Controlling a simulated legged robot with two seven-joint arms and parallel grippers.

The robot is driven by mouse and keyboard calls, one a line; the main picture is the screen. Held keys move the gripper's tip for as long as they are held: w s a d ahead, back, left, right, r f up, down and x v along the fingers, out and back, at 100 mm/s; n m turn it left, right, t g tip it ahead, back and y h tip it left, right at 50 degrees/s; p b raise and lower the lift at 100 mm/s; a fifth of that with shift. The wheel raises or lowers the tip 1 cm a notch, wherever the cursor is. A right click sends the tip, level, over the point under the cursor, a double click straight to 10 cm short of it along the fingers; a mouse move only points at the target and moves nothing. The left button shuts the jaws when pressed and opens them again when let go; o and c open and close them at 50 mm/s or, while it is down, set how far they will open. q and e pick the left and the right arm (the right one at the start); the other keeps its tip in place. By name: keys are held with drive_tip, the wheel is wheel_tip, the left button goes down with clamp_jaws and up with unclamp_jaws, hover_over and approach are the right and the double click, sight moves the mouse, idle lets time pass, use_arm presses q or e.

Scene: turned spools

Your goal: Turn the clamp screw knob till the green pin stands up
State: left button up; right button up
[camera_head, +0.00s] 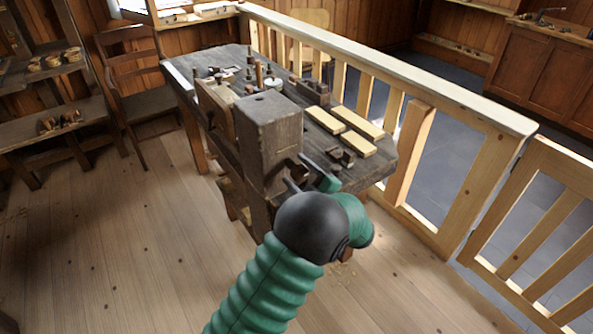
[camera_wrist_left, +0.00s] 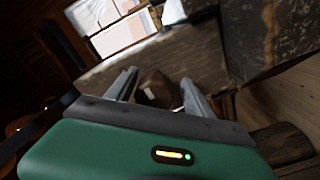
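My left gripper (camera_head: 299,174) is at the front of the workbench (camera_head: 235,60), low beside a big dark wooden block (camera_head: 268,140). In the left wrist view its two fingers (camera_wrist_left: 158,90) stand apart. A dark brown rounded piece with a pale patch (camera_wrist_left: 152,84), which looks like the clamp screw knob, shows between them. I see no clear contact by either finger, and shadow hides its edges. In the head view the block and my gripper hide the knob. I cannot make out a green pin in either view. My right gripper is not in view.
Pale wooden bars (camera_head: 357,123) and small dark blocks lie on the bench's right part. Turned pieces and tools crowd its far end. A wooden railing (camera_head: 400,75) runs behind the bench. A chair (camera_head: 135,85) stands at left. The floor at front left is clear.

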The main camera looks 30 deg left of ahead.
use_arm(q)
drive_tip(key=shift+r, duration=0.25)
drive_tip(key=shift+d, duration=0.1)
drive_tip(key=v, duration=1.6)
drive_tip(key=shift+d+f, duration=0.15)
drive_tip(key=shift+d, duration=0.25)
